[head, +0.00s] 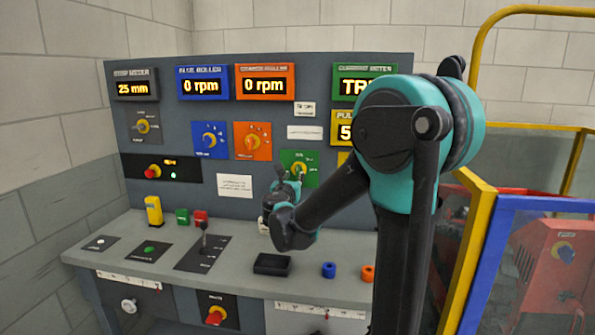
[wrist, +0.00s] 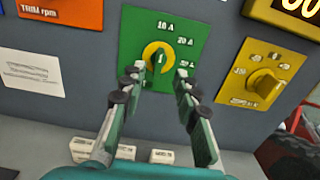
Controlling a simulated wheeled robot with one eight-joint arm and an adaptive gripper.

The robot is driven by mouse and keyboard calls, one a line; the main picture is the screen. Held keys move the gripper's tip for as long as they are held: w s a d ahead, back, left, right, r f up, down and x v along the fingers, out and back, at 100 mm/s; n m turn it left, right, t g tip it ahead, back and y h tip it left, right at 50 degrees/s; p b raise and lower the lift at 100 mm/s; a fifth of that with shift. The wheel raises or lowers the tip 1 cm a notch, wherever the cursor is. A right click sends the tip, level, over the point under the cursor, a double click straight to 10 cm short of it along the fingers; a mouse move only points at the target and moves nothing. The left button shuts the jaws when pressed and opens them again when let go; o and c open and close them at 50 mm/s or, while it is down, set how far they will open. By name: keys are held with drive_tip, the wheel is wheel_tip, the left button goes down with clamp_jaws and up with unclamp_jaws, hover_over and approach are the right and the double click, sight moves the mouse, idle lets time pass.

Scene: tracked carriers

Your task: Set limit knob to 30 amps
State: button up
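The limit knob is a yellow round knob on a green panel; it shows in the wrist view (wrist: 157,56) and in the head view (head: 298,168). The labels 10 A, 20 A and a partly covered third one curve from above it to its right. Its grip seems to stand roughly upright, towards 10 A; the exact setting is hard to read. My gripper (wrist: 160,76) is open, its two fingers apart below and either side of the knob, with nothing between them. In the head view my gripper (head: 287,182) is in front of the console, close to the green panel.
A yellow knob (wrist: 266,82) on a yellow panel is to the right, and an orange panel (head: 252,140) is to the left. The green meter (head: 355,87) reads "TR", partly hidden by my arm. A lever (head: 204,240) and a black tray (head: 272,264) are on the desk below.

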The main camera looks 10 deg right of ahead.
sight(297, 170)
drive_tip(key=x, duration=0.8)
drive_tip(key=shift+w, duration=0.15)
drive_tip(key=shift+c, duration=0.6)
clamp_jaws()
